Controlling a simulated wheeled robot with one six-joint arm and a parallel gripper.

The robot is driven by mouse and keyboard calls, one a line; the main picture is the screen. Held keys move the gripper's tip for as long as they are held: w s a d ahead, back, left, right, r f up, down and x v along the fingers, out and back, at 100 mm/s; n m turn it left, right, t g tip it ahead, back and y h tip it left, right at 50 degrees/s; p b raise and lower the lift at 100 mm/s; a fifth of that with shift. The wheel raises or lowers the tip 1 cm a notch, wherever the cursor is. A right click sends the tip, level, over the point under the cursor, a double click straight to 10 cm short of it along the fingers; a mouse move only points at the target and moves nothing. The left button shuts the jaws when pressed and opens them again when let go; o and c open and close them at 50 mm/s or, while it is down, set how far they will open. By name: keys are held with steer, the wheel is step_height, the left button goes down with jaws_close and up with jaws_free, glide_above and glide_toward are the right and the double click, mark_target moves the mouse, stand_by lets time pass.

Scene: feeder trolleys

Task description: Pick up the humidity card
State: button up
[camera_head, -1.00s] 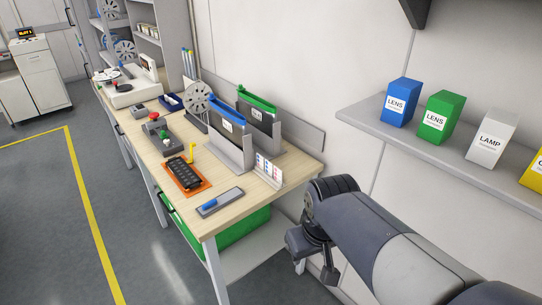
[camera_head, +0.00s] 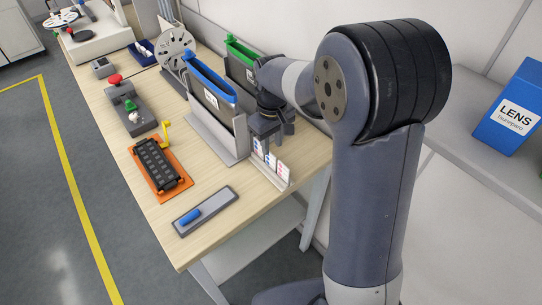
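Several white cards with coloured dots, which look like humidity cards (camera_head: 270,161), stand upright in a small pale holder (camera_head: 262,177) near the right edge of the wooden bench. Blue and red marks show on them. My gripper (camera_head: 272,139) points down just above and behind the cards in the picture. Its fingers look spread apart, with nothing visible between them. The arm's large joint fills the right side. I cannot tell whether a fingertip touches a card.
Grey stands with a blue-topped bag (camera_head: 210,82) and a green-topped bag (camera_head: 244,50) are close left of and behind my gripper. A grey tray with a blue piece (camera_head: 190,215) and an orange mat (camera_head: 182,185) lie in front. A shelf with a blue LENS box (camera_head: 511,108) is right.

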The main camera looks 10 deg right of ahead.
mark_target(271, 153)
steer(key=f, duration=0.3)
steer(key=f+p, duration=0.1)
steer(key=f, duration=0.3)
steer(key=shift+w+a+f, duration=0.15)
steer(key=shift+a+f, duration=0.05)
steer(key=shift+f, duration=0.05)
steer(key=shift+c, duration=0.2)
jaws_close()
